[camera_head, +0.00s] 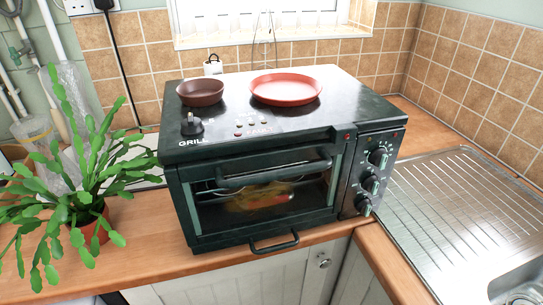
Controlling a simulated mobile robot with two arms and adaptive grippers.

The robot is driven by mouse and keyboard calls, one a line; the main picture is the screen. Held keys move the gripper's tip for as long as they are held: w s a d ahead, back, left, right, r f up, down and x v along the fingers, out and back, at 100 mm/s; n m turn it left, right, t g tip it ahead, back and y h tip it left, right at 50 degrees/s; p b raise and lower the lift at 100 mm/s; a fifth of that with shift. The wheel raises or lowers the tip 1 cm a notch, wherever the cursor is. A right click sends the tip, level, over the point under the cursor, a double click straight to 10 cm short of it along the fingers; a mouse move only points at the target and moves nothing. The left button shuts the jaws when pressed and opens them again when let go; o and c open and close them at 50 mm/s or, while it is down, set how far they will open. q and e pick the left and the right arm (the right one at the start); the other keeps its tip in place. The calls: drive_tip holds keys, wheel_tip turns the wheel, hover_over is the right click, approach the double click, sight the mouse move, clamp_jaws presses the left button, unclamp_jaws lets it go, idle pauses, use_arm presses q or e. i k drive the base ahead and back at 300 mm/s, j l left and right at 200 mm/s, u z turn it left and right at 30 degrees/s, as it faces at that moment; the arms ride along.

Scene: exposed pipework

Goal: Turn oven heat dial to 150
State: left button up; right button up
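A dark tabletop oven (250,150) stands on the wooden worktop in the middle of the head view. Its right front panel carries a column of three round dials: a top dial (379,158), a middle dial (370,184) and a bottom dial (363,206). The markings around them are too small to read, so I cannot tell which is the heat dial or where each points. The glass door (260,195) appears shut, with blurred yellowish and red food visible behind it. Neither of my grippers is in view.
A leafy potted plant (90,190) stands left. A metal sink drainer (470,210) lies right. Space before the dials looks clear.

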sight(372, 184)
drive_tip(key=k+z, duration=0.1)
drive_tip(key=z, duration=0.7)
